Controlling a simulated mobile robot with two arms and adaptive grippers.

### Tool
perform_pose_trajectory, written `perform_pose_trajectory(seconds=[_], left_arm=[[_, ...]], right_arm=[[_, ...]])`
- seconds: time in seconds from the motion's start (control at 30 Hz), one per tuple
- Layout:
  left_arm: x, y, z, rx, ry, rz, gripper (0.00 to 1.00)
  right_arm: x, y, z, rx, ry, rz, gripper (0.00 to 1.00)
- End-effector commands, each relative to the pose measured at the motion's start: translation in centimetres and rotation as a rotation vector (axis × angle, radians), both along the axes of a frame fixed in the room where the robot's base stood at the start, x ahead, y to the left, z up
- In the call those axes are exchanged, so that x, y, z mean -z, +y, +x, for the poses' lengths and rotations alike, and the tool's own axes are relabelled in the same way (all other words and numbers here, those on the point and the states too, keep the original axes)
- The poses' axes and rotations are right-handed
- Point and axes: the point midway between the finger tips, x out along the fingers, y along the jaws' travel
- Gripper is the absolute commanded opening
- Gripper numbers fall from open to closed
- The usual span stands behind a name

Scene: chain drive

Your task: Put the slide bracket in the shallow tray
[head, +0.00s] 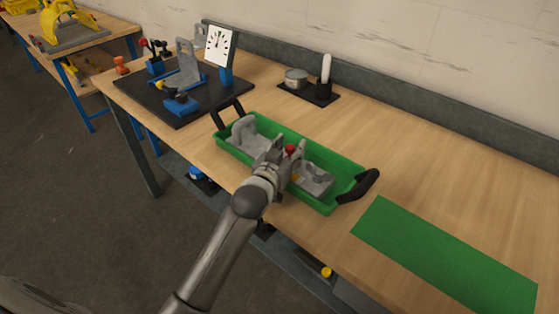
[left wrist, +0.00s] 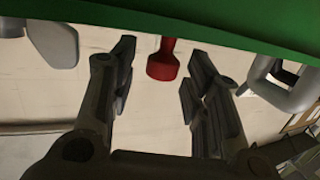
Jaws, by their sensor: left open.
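The shallow green tray (head: 333,210) with black handles stands on the workbench. Grey metal parts lie in it: an upright bracket-like part (head: 243,130) at the left end and a lower one (head: 315,180) at the right end. I cannot tell which is the slide bracket. My left gripper (head: 284,160) is over the middle of the tray, open, with its arm hiding part of the contents. A red-topped part (head: 291,149) shows at its fingertips. In the left wrist view the open fingers (left wrist: 160,70) stand either side of the red part (left wrist: 163,60), apart from it.
A dark board (head: 205,110) with blue-and-grey fixtures and a white dial (head: 220,46) stands at the back left. A small dark plate holds a grey round tin (head: 296,78) and a white cylinder (head: 326,68). A green mat (head: 445,255) lies bare at the right.

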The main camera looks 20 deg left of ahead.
Motion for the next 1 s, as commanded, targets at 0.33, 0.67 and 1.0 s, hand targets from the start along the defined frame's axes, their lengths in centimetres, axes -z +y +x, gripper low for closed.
perform_pose_trajectory(seconds=[0.33, 0.67, 1.0], left_arm=[[-0.7, 0.2, -5.8, 0.000, 0.001, -0.001, 0.44], [-1.4, 0.3, -10.3, 0.000, 0.001, 0.001, 0.44], [-1.7, 0.3, -11.1, -0.001, 0.001, 0.001, 0.44]], right_arm=[[0.5, 0.1, 0.0, 0.000, 0.000, 0.001, 0.45], [0.9, 0.3, 0.0, 0.000, 0.000, 0.003, 0.45], [0.9, 0.3, 0.0, 0.000, 0.000, 0.003, 0.45]])
